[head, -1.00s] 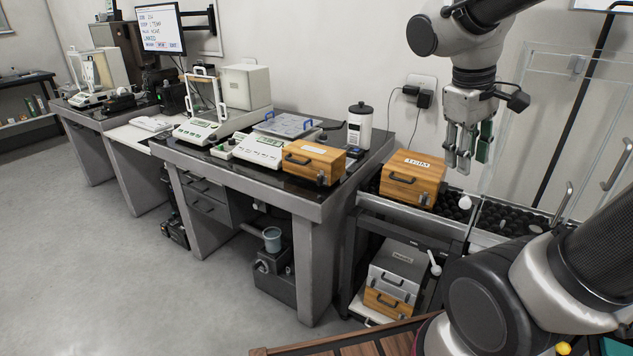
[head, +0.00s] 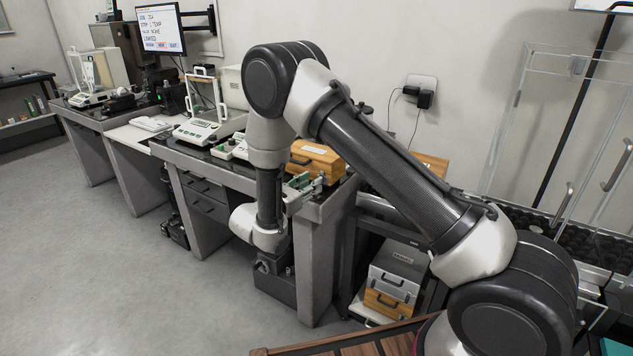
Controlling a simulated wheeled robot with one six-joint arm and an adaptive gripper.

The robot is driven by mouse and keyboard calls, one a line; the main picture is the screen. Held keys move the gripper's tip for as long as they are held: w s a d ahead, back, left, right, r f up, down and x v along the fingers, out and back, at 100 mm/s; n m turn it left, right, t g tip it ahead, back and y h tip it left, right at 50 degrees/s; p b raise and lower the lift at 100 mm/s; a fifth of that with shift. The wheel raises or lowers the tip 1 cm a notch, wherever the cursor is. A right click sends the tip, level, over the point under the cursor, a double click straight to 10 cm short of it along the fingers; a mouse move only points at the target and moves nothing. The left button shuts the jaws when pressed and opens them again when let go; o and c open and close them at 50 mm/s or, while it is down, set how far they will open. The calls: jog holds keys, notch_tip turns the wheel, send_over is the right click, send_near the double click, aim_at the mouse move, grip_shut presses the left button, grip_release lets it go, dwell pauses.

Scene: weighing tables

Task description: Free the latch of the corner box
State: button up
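The corner box, a wooden box (head: 322,157) with a pale label and a dark handle on its front, sits at the near right corner of the dark-topped weighing table.
White balances (head: 199,128) stand farther left on the table. A second wooden box (head: 434,161) is mostly hidden behind my arm. Grey and wooden boxes (head: 398,258) sit on a low shelf. A clear-walled enclosure (head: 540,120) stands at the right. The floor at left is free.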

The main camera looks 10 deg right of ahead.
jog(key=shift+n+t+y, duration=0.3)
jog(key=shift+n+t, duration=0.3)
jog(key=w+d, duration=0.1)
jog(key=w+d+f, duration=0.1)
jog(key=w, duration=0.1)
jog(key=w+d+f, duration=0.1)
jog(key=w, duration=0.1)
jog(key=shift+w+d+f, duration=0.15)
jog(key=shift+w+d, duration=0.1)
grip_shut()
